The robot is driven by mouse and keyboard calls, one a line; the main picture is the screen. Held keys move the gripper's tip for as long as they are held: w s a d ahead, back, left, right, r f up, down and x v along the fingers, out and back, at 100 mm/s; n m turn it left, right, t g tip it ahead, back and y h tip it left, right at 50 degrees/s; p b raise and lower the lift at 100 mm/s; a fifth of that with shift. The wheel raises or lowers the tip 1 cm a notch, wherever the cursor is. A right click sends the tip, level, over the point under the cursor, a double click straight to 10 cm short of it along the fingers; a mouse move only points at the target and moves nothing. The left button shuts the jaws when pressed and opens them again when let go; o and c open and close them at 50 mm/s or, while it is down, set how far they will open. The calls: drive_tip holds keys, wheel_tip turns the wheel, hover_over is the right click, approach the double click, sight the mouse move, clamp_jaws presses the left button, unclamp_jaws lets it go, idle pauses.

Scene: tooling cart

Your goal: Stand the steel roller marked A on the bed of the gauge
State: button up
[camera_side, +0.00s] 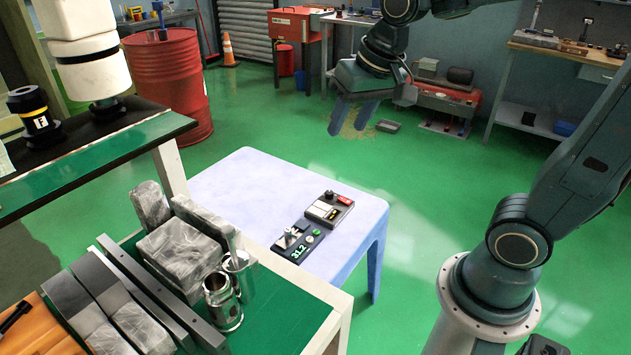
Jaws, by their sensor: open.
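My gripper (347,130) hangs in the air above and behind the pale blue table, with its two blue fingers pointing down. It is open and nothing shows between the fingers. Two shiny steel cylinders stand on the green-topped cart in the foreground: a front one (223,305) and one just behind it (241,275). I cannot read a letter A on either. On the pale blue table sit a black device with green digits (298,244) and a small metal fitting, and a second device with a red display (329,208). I cannot tell for certain which is the gauge.
Steel blocks (180,255) and long bars (150,295) crowd the cart beside the cylinders. The pale blue table (245,185) is bare at its left and back. A dark cylinder with a yellow band (38,122) stands on a higher bench at left. A red drum (170,85) stands behind.

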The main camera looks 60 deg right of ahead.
drive_tip(key=s+a+n+t, duration=0.1)
drive_tip(key=s+n, duration=0.3)
drive_tip(key=s, duration=0.8)
drive_tip(key=shift+a, duration=0.25)
idle(0.7)
